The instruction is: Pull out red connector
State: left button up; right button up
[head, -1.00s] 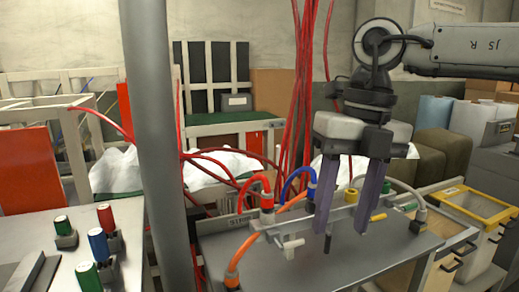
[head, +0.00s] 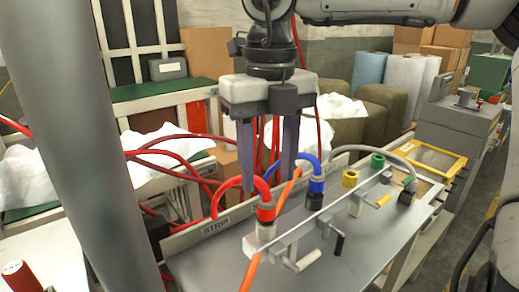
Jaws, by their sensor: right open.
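The red connector (head: 265,213) stands upright in the metal rail (head: 325,218) on the grey bench, with a red cable (head: 225,187) arching from its top to the left. My right gripper (head: 268,186) is open, pointing down with its two purple fingers apart. In the picture its fingertips lie just above the red connector, one to each side of the cable's top. I cannot tell the depth between them, and no contact is clear. My left gripper is not in view.
A blue connector (head: 316,187) with a blue cable stands close to the right, then yellow (head: 350,178) and green (head: 377,160) ones. An orange cable (head: 277,213) passes beside the red connector. A grey post (head: 95,150) blocks part of the left side.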

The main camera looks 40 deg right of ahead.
aim_at(267, 200)
notch_tip(267, 200, down, 8)
jog(key=shift+r, duration=0.25)
jog(key=shift+w+r, duration=0.1)
jog(key=c, duration=1.1)
